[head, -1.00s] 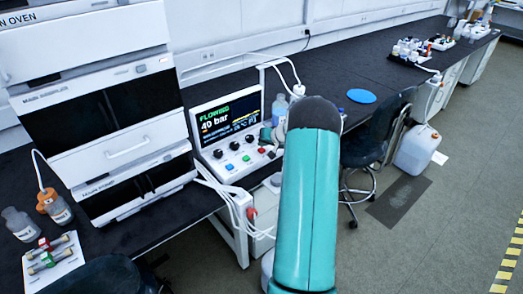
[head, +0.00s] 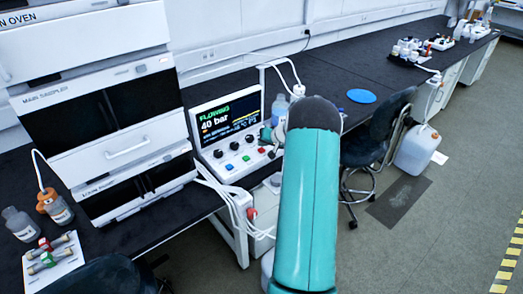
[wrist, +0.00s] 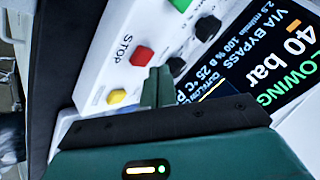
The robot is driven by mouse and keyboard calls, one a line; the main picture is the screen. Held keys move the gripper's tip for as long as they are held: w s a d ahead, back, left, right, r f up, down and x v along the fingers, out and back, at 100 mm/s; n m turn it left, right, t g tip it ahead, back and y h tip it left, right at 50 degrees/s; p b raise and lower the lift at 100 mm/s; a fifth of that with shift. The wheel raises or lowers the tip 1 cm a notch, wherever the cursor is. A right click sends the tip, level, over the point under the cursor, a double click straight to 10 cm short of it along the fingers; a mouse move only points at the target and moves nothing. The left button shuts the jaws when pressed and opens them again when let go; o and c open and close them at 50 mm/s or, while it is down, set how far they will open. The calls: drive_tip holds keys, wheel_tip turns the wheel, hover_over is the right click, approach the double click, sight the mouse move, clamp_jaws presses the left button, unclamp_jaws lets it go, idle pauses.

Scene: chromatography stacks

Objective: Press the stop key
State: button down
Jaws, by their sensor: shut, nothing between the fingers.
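The stop key is a red key (wrist: 141,56) beside the printed word STOP on the white control panel (wrist: 95,75) in the wrist view. My gripper (wrist: 156,80) is shut and empty. Its fingertips show just below and to the right of the red key in that picture, close to it. I cannot tell whether they touch the panel. In the head view the control panel (head: 205,148) stands on the dark bench, with the red key (head: 262,150) at the right of its lower row. My teal arm reaches up there, and my gripper is mostly hidden.
The screen (wrist: 265,60) reads 40 bar. Bottles (head: 279,108) stand right of the panel; white tubes (head: 215,180) hang in front.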

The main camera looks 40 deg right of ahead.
sight(263, 151)
drive_tip(key=shift+f, duration=0.1)
drive_tip(key=shift+f, duration=0.3)
drive_tip(key=shift+f, duration=0.55)
idle(0.8)
idle(0.3)
drive_tip(key=shift+r, duration=0.95)
drive_tip(key=shift+r, duration=2.5)
